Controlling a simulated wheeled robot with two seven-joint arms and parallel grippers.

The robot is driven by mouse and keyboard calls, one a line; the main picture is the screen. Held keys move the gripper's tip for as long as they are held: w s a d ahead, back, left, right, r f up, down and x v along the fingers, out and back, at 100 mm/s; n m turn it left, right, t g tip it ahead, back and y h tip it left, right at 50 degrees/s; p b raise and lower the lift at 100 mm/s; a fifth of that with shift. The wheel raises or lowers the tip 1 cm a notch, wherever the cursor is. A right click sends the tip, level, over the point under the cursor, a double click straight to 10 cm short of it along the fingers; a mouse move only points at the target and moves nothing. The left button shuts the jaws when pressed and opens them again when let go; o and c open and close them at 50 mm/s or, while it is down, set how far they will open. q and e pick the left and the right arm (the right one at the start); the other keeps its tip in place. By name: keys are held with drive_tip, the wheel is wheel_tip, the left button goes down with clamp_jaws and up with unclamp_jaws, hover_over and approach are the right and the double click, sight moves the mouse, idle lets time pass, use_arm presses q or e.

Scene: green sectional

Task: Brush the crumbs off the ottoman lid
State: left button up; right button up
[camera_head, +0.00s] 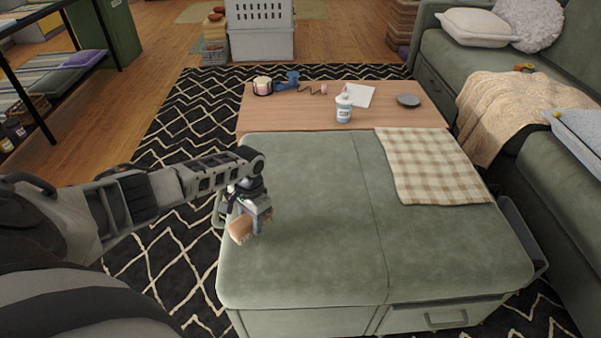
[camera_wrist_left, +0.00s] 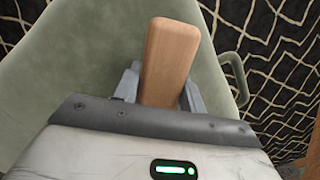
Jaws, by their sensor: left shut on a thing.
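The ottoman (camera_head: 300,265) has a green padded lid with a seam down its middle. My left gripper (camera_head: 256,213) is over the left part of the lid, near its left edge. It is shut on a brush with a wooden body (camera_head: 241,230). In the left wrist view, the wooden body (camera_wrist_left: 170,55) sticks out between the two fingers of the gripper (camera_wrist_left: 160,92). Bristles are hidden, and I cannot tell whether the brush touches the lid. I cannot make out crumbs on the lid. My right gripper is not in view.
A checked cloth (camera_head: 430,165) covers the lid's back right. Behind is a wooden surface (camera_head: 290,115) with a white cup (camera_head: 344,110), a paper (camera_head: 359,95), a dark disc (camera_head: 408,100) and small items. A green sofa (camera_head: 440,60) stands right. The lid's front is clear.

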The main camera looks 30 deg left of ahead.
use_arm(q)
wheel_tip(320, 180, up, 2)
drive_tip(key=shift+r+p, duration=0.2)
drive_tip(key=shift+p, duration=0.85)
drive_tip(key=shift+r+p, duration=0.7)
drive_tip(key=shift+p, duration=0.1)
drive_tip(key=shift+r+p, duration=1.1)
drive_tip(key=shift+p, duration=0.05)
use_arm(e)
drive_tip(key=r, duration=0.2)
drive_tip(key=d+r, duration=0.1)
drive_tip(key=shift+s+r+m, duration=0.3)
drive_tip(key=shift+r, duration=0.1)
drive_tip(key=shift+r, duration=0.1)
